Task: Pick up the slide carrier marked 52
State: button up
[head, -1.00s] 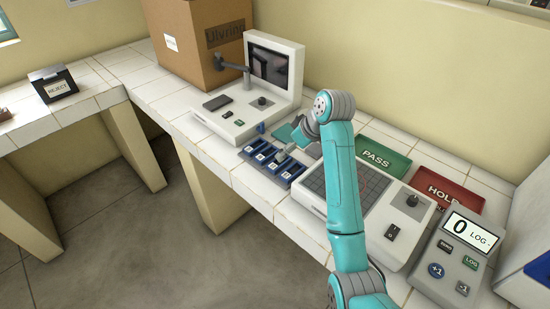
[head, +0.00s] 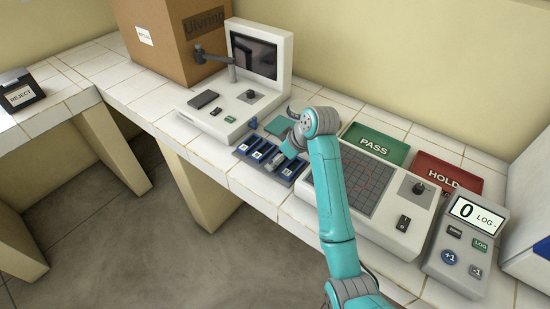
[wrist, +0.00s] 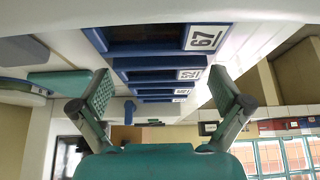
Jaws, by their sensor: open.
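Several blue slide carriers with white labels sit in a row in a dark rack (head: 240,152) on the tiled bench. In the head view the labels are too small to read. In the wrist view the nearest carrier (wrist: 145,37) has a label that looks like 67. In the head view my gripper (head: 276,161) is low over the rack.
A screen device (head: 258,57) stands behind the rack. A gridded panel (head: 366,190) is to the right, with a green PASS tray (head: 376,143) and a red HOLD tray (head: 447,174) behind it. A LOG counter (head: 462,245) stands far right. A REJECT box (head: 20,93) is far left.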

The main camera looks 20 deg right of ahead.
jog(key=c, duration=0.8)
jog(key=shift+r, duration=0.1)
